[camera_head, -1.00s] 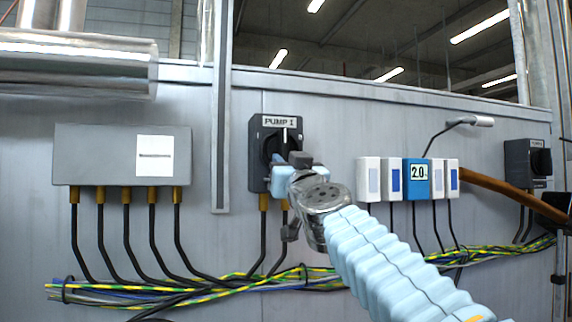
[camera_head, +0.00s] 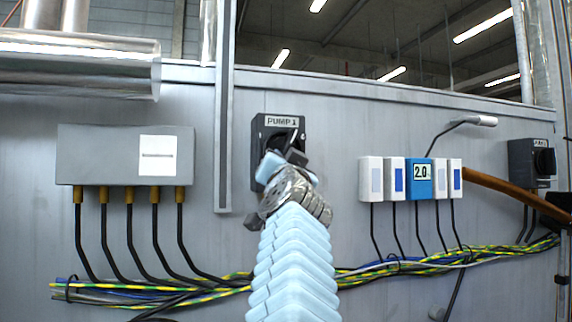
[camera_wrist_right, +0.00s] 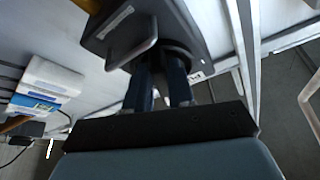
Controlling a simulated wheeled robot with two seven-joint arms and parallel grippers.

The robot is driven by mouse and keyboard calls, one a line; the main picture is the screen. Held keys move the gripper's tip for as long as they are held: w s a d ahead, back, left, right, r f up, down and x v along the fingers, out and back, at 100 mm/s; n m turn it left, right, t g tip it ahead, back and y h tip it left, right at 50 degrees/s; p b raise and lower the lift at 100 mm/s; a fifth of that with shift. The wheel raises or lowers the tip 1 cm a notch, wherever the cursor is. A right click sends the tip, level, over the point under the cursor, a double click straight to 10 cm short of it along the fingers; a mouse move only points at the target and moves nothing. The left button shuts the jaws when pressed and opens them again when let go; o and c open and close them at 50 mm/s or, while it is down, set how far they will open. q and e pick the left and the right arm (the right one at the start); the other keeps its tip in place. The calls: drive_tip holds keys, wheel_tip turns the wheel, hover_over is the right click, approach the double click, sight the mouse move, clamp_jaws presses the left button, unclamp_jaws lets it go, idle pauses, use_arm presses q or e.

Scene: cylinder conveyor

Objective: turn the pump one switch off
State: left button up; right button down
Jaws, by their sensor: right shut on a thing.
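The pump one switch is a dark box labelled PUMP 1 (camera_head: 281,121) on the grey wall panel, left of the middle units in the head view. Its round black knob is mostly hidden behind my right gripper (camera_head: 288,157). That gripper is shut on the knob, with its wrist tilted. In the right wrist view the dark switch box (camera_wrist_right: 125,30) is at the top, and the two dark fingers (camera_wrist_right: 162,82) reach up to its knob. The knob's exact angle is hidden. My left gripper is not in view.
A grey junction box (camera_head: 100,155) with several cables is at left. White and blue units (camera_head: 418,178) stand right of the switch. A second dark switch box (camera_head: 524,165) is far right. Bundled cables (camera_head: 215,287) run low along the panel.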

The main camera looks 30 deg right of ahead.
drive_tip(key=m+g, duration=0.1)
drive_tip(key=m, duration=0.3)
drive_tip(key=a+r+m+g+h, duration=0.1)
drive_tip(key=m+g, duration=0.1)
drive_tip(key=m, duration=0.2)
drive_tip(key=r+m+g+h, duration=0.1)
drive_tip(key=m+g, duration=0.1)
drive_tip(key=m, duration=0.3)
drive_tip(key=shift+w+a+r, duration=0.15)
drive_tip(key=shift+a, duration=0.1)
drive_tip(key=shift+m, duration=0.3)
drive_tip(key=c, duration=1.1)
unclamp_jaws()
drive_tip(key=shift+o, duration=0.2)
drive_tip(key=shift+a, duration=0.1)
drive_tip(key=b+v, duration=0.3)
drive_tip(key=v, duration=1)
drive_tip(key=shift+s, duration=0.35)
